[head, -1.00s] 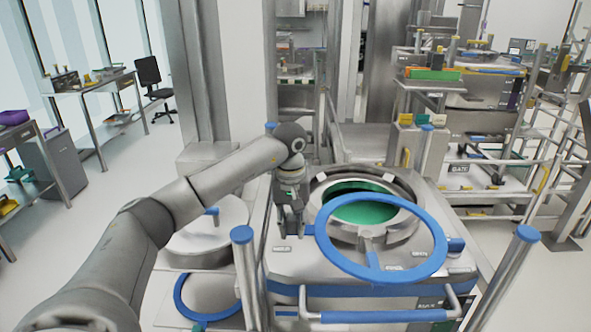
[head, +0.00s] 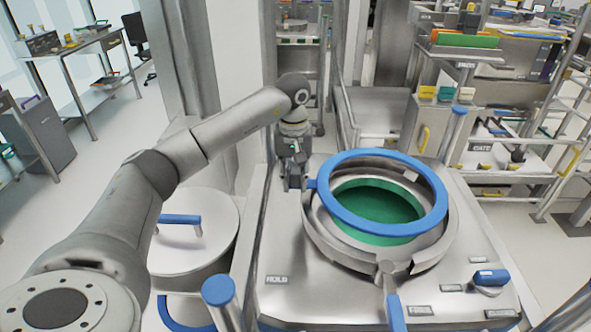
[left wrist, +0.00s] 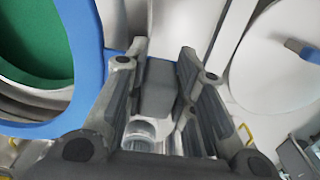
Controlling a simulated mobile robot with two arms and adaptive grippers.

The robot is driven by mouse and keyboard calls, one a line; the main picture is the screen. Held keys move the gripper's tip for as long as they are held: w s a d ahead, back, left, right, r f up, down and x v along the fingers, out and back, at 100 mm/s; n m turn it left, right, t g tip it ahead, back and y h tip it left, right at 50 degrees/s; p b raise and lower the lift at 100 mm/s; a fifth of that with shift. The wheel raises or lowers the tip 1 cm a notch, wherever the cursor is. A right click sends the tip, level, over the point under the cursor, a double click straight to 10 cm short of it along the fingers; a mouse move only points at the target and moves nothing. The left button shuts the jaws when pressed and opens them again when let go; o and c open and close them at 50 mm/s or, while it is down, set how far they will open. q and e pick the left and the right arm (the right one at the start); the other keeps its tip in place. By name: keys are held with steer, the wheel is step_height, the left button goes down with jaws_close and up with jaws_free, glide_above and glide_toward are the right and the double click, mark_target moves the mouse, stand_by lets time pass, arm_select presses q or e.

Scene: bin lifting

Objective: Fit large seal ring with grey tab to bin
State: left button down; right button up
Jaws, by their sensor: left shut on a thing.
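The large blue seal ring (head: 400,229) is in the head view, over the mouth of the round steel bin (head: 328,228). The bin's green inside shows through the ring. The ring looks roughly level, and I cannot tell whether it touches the bin rim. My left gripper (head: 296,184) is at the ring's left side, pointing down. In the left wrist view its fingers (left wrist: 160,62) are shut on the grey tab (left wrist: 156,88), with the blue band (left wrist: 88,70) to the left. The tab is mostly hidden in the head view. My right gripper is out of view.
A lidded drum with a blue handle (head: 180,219) stands left of the bin. Part of another blue ring (head: 185,318) shows below it. A blue-topped post (head: 218,290) stands at the front.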

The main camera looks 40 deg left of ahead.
arm_select(q)
steer(key=shift+s+d, duration=0.2)
steer(key=shift+s+f, duration=0.1)
steer(key=shift+f, duration=0.1)
steer(key=shift+w+a+f+b, duration=0.1)
steer(key=shift+w+f+b, duration=0.05)
steer(key=shift+f+b, duration=0.4)
steer(key=shift+w+a+f+b, duration=0.15)
steer(key=shift+f+b, duration=0.2)
steer(key=shift+f, duration=0.25)
steer(key=shift+s+d+f+b, duration=0.1)
steer(key=shift+f+b, duration=0.35)
steer(key=shift+f, duration=0.2)
steer(key=shift+s+d+f+b, duration=0.1)
steer(key=shift+f+b, duration=0.35)
steer(key=shift+f, duration=0.15)
steer(key=shift+w+f+b, duration=0.1)
steer(key=shift+f+b, duration=0.4)
steer(key=shift+f, duration=0.45)
steer(key=shift+r+p, duration=0.3)
steer(key=shift+r, duration=0.2)
steer(key=shift+f, duration=0.25)
